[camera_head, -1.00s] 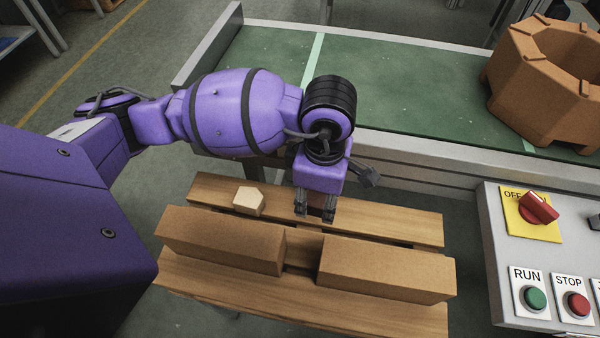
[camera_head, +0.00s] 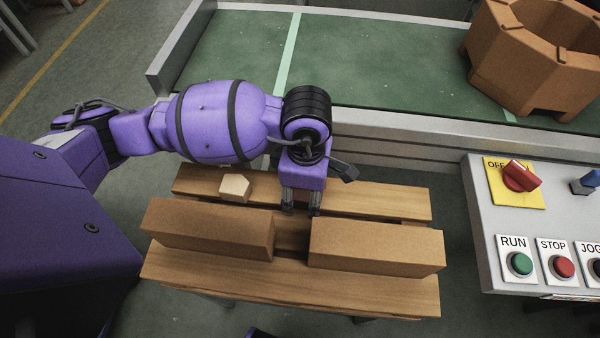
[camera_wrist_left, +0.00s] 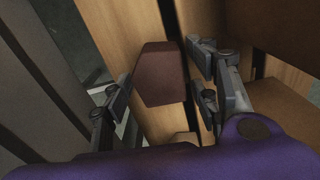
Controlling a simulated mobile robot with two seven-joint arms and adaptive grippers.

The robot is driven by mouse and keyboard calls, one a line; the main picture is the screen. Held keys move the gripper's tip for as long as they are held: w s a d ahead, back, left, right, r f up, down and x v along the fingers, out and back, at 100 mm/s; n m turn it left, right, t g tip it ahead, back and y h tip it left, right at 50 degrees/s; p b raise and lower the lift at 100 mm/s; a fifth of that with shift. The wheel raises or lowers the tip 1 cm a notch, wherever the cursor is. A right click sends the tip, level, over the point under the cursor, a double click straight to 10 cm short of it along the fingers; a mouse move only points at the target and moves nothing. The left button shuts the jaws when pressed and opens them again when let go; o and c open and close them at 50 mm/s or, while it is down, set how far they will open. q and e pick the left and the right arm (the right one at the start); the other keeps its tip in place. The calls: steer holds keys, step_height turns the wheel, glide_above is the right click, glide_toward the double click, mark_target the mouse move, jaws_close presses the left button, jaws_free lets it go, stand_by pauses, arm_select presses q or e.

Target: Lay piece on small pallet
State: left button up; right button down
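A small dark brown block (camera_wrist_left: 162,75) shows in the left wrist view between the fingers of my left gripper (camera_wrist_left: 160,100). The fingers are spread, with gaps visible beside the block. In the head view my left gripper (camera_head: 301,205) points down over the middle of the wooden pallet (camera_head: 380,202); the block is hardly visible there. I cannot tell whether the block touches the pallet. A pale, many-sided piece (camera_head: 235,188) lies on the pallet's back board, left of the gripper. My right gripper is not in view.
Two long brown blocks, one left (camera_head: 205,230) and one right (camera_head: 375,248), lie on the pallet in front of my gripper. Behind is a green conveyor (camera_head: 390,65) with a large brown octagonal part (camera_head: 530,60). A control panel (camera_head: 480,220) stands at the right.

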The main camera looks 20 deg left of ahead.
arm_select(q)
steer(key=shift+w+r, duration=0.1)
steer(key=shift+r, duration=0.45)
step_height(320, 180, up, 12)
steer(key=p, duration=0.1)
steer(key=shift+f, duration=0.25)
